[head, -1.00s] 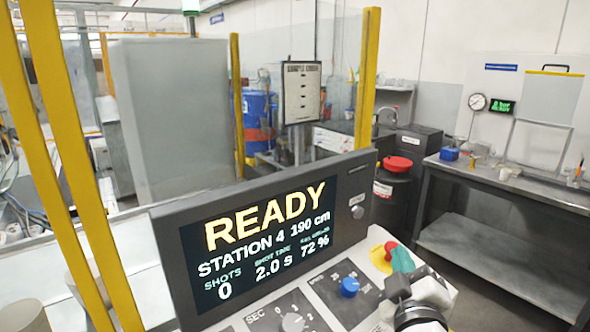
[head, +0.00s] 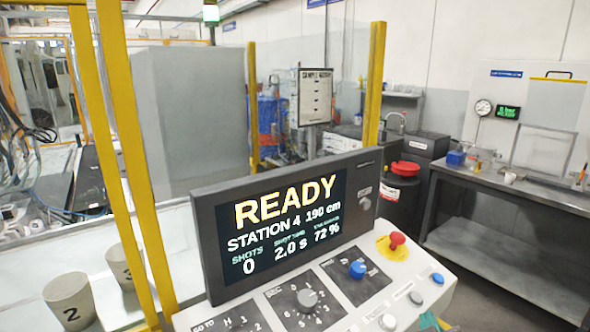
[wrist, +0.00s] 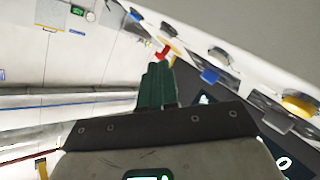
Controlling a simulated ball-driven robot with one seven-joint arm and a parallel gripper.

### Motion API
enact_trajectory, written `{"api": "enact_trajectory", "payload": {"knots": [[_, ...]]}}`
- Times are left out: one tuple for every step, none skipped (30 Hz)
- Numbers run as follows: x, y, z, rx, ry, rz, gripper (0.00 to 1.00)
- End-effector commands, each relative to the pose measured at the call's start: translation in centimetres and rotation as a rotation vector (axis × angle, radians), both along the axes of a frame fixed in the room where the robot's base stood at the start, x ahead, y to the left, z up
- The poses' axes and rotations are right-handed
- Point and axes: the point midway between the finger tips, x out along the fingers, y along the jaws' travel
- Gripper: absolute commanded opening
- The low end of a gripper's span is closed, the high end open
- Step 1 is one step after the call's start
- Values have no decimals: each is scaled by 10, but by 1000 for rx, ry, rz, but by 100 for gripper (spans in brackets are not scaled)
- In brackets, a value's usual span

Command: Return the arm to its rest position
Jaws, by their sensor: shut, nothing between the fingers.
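My gripper (wrist: 157,80) shows in the wrist view with its dark green fingers together and nothing between them. The fingers point up the picture, near the edge of the control panel. The control panel (head: 395,312) has a red stop button (head: 397,240), which also shows in the wrist view (wrist: 163,53). A blue knob (head: 357,270) and a grey knob (head: 306,298) sit on it.
The panel's screen (head: 285,225) reads READY, Station 4, 190 cm, shots 0. Yellow posts (head: 375,85) stand behind it. Two numbered cups (head: 70,300) stand at lower left. A grey workbench (head: 500,185) is at right, with open floor before it.

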Motion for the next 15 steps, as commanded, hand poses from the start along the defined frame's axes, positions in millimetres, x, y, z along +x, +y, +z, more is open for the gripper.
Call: {"api": "enact_trajectory", "payload": {"knots": [[-9,-4,-15,34,43,-15,0],[-14,-5,-24,56,69,-23,0],[-22,-9,-38,87,110,-38,0],[-29,-11,-47,111,139,-48,0],[-37,-14,-59,138,176,-61,0],[-49,-17,-75,174,226,-78,0],[-60,-19,-89,207,270,-93,0],[-73,-22,-103,239,318,-109,0],[-91,-24,-122,282,386,-131,0],[-106,-26,-136,316,440,-148,0],[-122,-28,-150,349,494,-167,0],[-145,-30,-167,390,565,-189,0],[-161,-31,-178,419,619,-207,0],[-179,-31,-188,445,671,-223,0],[-201,-32,-201,478,739,-244,0]]}}
